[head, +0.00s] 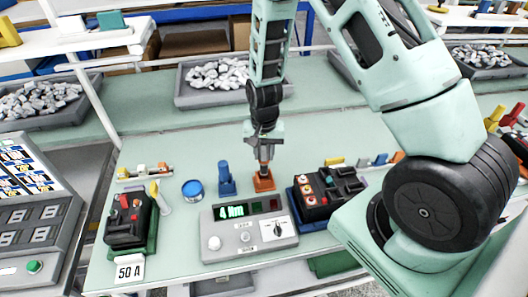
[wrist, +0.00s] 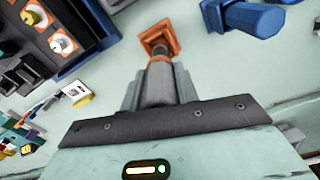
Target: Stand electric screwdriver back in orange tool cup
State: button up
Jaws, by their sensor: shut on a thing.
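The orange tool cup (head: 263,183) stands on the pale green bench, behind the grey display unit. It also shows at the top of the wrist view (wrist: 163,35). My gripper (head: 264,150) is directly above the cup, pointing down. Its grey jaws (wrist: 160,85) are shut on the electric screwdriver (wrist: 158,59), whose dark and orange lower end shows beyond the fingers. The screwdriver is roughly upright, its lower end over or at the cup's mouth. I cannot tell how far inside it is. The jaws hide most of its body.
A blue holder (head: 226,180) stands just left of the cup. A breaker block on a blue base (head: 325,192) is close on the right. The "4 Nm" display unit (head: 248,232) lies in front. A blue round tin (head: 192,190) is farther left.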

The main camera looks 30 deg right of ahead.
aim_at(264, 164)
jog(key=shift+f+b, duration=2.1)
jog(key=shift+f, duration=0.7)
jog(key=o, duration=1.1)
jog(key=shift+r, duration=0.1)
notch_tip(264, 164, up, 17)
jog(key=b, duration=0.2)
jog(key=shift+r+b, duration=0.15)
jog(key=shift+b, duration=0.25)
jog(key=s+a+r+n+y+b, duration=0.1)
jog(key=s+a+n, duration=0.5)
jog(key=s+a, duration=0.45)
jog(key=s+a+n, duration=0.2)
jog(key=s+n, duration=0.1)
jog(key=s, duration=0.1)
jog(key=s+a+n+b, duration=0.1)
jog(key=s+a+n, duration=0.2)
jog(key=s, duration=0.1)
jog(key=s+a+n, duration=0.3)
jog(key=s, duration=0.2)
jog(key=shift+s+a+b, duration=0.1)
jog(key=shift+a+b, duration=0.15)
jog(key=shift+b, duration=0.1)
